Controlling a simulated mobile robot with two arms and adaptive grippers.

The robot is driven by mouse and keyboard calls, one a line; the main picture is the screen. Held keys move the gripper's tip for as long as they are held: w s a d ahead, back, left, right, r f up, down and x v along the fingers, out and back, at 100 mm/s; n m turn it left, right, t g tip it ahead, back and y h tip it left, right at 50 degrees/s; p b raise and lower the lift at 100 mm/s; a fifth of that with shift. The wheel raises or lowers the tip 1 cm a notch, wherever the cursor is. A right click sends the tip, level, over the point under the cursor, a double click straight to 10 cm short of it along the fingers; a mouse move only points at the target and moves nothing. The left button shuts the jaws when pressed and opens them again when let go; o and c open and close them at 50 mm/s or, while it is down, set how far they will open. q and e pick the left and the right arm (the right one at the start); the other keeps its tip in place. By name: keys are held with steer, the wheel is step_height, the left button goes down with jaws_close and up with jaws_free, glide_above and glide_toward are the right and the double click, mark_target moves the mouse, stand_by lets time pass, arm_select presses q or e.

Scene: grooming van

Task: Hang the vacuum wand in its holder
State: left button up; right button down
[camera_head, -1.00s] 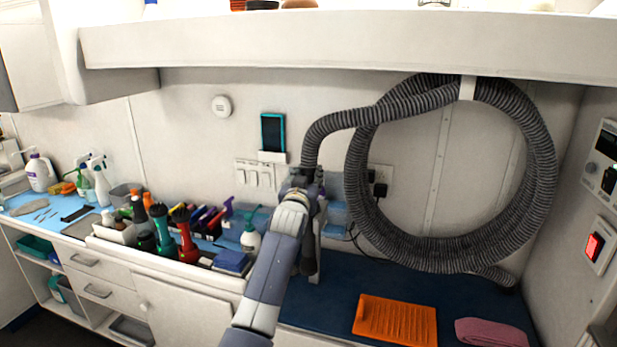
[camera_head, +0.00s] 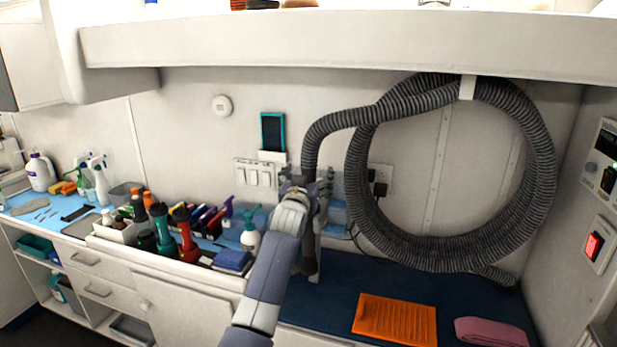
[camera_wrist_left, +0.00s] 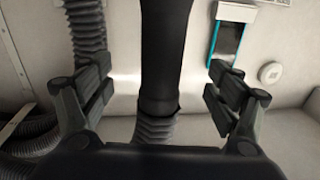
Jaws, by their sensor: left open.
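The vacuum wand is a dark tube (camera_wrist_left: 165,50) with the grey ribbed hose (camera_wrist_left: 155,128) joined to one end in the left wrist view. In the head view the hose (camera_head: 345,117) bends down to the wand at my left gripper (camera_head: 306,178). My left gripper is open, with one finger on each side of the wand. In the left wrist view, gaps show between the wand and both fingers (camera_wrist_left: 160,90). The wand stands roughly upright by the back wall, its lower part mostly behind my arm. I cannot make out the holder clearly.
The hose hangs in a big loop from a white strap (camera_head: 467,88). An orange mat (camera_head: 395,319) and a pink towel (camera_head: 491,331) lie on the dark blue top. Bottles and brushes crowd the tray at left. A white shelf (camera_head: 350,42) overhangs above.

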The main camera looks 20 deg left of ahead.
arm_select(q)
steer(key=shift+s+p, duration=0.3)
steer(key=shift+p, duration=0.1)
steer(key=s+p, duration=0.6)
steer(key=s, duration=0.3)
steer(key=shift+s+d, duration=0.2)
steer(key=shift+d, duration=0.25)
stand_by(0.6)
steer(key=shift+f, duration=0.1)
